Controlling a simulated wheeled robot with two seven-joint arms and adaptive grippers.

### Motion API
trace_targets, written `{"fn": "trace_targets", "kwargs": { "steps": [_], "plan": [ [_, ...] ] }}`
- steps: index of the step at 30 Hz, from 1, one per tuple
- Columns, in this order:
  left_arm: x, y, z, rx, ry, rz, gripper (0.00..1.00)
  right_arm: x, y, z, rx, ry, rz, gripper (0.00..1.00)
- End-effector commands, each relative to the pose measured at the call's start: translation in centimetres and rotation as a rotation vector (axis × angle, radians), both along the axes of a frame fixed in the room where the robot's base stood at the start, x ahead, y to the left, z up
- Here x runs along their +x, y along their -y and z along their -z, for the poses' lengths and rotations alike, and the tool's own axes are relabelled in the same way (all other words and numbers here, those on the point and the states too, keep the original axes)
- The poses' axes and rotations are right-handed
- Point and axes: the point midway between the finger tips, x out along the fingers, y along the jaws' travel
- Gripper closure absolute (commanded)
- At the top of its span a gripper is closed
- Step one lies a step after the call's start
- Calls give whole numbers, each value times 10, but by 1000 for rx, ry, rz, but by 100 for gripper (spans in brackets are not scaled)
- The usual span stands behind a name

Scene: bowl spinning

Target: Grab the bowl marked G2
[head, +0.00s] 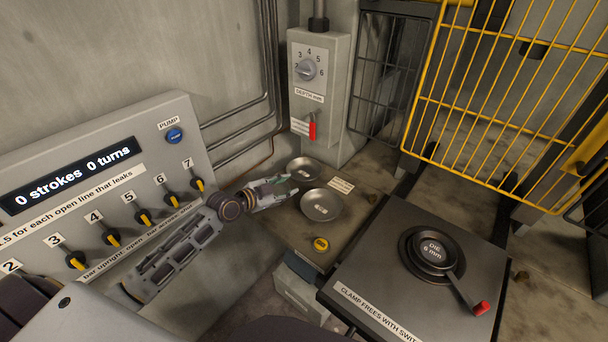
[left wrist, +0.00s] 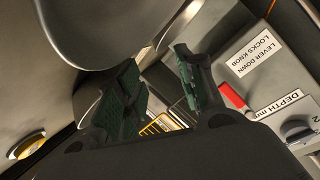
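Two shallow metal bowls sit on the worn ledge in the head view, a farther bowl (head: 304,169) and a nearer bowl (head: 321,205). Each has a small mark inside, too small to read, so I cannot tell which is G2. My left gripper (head: 288,187) reaches in from the left, with its fingertips beside the two bowls. In the left wrist view its green-padded fingers (left wrist: 156,62) stand apart with nothing held between them. A large bowl (left wrist: 125,22) fills the top of that view, close to the fingers. My right gripper is not in view.
A panel with a display (head: 68,175) and several knobs stands at the left. A depth knob box (head: 318,85) with a red lever (head: 312,130) rises behind the bowls. A clamp plate (head: 365,265) with a die lies right. A yellow cage (head: 500,100) stands behind.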

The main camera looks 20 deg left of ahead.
Motion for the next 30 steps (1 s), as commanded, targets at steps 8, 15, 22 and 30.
{"fn": "trace_targets", "kwargs": {
  "steps": [8, 15, 22, 30],
  "plan": [
    [19, 9, 7, -3, 0, -1, 62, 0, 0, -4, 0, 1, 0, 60],
    [37, 17, 13, -3, 0, -1, 62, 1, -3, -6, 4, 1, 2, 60],
    [49, 24, 18, -1, 0, 0, 62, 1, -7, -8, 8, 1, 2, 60],
    [51, 25, 20, -1, -1, 0, 62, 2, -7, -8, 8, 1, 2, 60]
  ]
}}
